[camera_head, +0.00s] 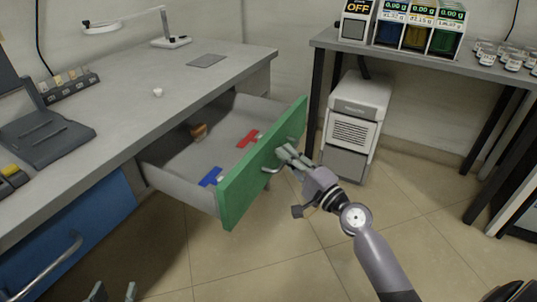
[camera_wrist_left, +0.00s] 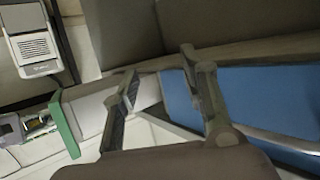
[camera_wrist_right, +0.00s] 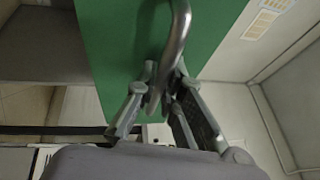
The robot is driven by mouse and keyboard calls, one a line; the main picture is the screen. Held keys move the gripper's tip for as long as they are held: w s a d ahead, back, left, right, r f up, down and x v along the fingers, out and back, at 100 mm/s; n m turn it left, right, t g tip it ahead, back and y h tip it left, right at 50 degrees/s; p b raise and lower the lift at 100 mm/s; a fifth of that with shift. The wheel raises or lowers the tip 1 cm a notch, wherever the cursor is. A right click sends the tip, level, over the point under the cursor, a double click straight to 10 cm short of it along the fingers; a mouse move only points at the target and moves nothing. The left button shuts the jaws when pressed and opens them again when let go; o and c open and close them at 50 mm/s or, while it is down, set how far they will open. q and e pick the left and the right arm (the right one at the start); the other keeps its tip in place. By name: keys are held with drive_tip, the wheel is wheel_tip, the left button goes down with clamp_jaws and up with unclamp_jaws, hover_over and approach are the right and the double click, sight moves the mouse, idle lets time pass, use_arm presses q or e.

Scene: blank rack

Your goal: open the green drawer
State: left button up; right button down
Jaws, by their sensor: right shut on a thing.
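The green drawer (camera_head: 243,186) stands pulled well out from under the grey desk, so its grey inside shows. Its metal handle (camera_wrist_right: 178,40) is on the green front. My right gripper (camera_head: 284,158) is at the front, and in the right wrist view its fingers are shut on the handle. The green front also shows at the left of the left wrist view (camera_wrist_left: 66,130). My left gripper (camera_head: 112,292) is at the bottom edge of the head view, away from the drawer. In the left wrist view its two fingers (camera_wrist_left: 160,75) are apart with nothing between them.
The drawer holds a red item (camera_head: 249,138), a blue item (camera_head: 211,176) and a brown object (camera_head: 199,131). A closed blue drawer (camera_head: 85,232) is at the left. A white cabinet unit (camera_head: 355,125) stands behind the green front. The floor at the lower middle is open.

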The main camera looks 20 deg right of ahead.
use_arm(q)
drive_tip(key=shift+w+d+r+t+h, duration=0.1)
drive_tip(key=shift+w+d+r+t, duration=0.1)
drive_tip(key=shift+r+t, duration=0.25)
drive_tip(key=shift+w+d+r+t+h, duration=0.1)
drive_tip(key=shift+w+r+t, duration=0.2)
drive_tip(key=shift+r, duration=0.4)
drive_tip(key=shift+w+d+r+t+h, duration=0.15)
drive_tip(key=shift+r+t, duration=0.2)
drive_tip(key=shift+r, duration=0.2)
use_arm(e)
drive_tip(key=shift+s+d+f, duration=0.1)
drive_tip(key=shift+s+d, duration=0.6)
drive_tip(key=shift+s, duration=0.25)
drive_tip(key=c, duration=2)
unclamp_jaws()
drive_tip(key=shift+o, duration=0.2)
drive_tip(key=v, duration=1.2)
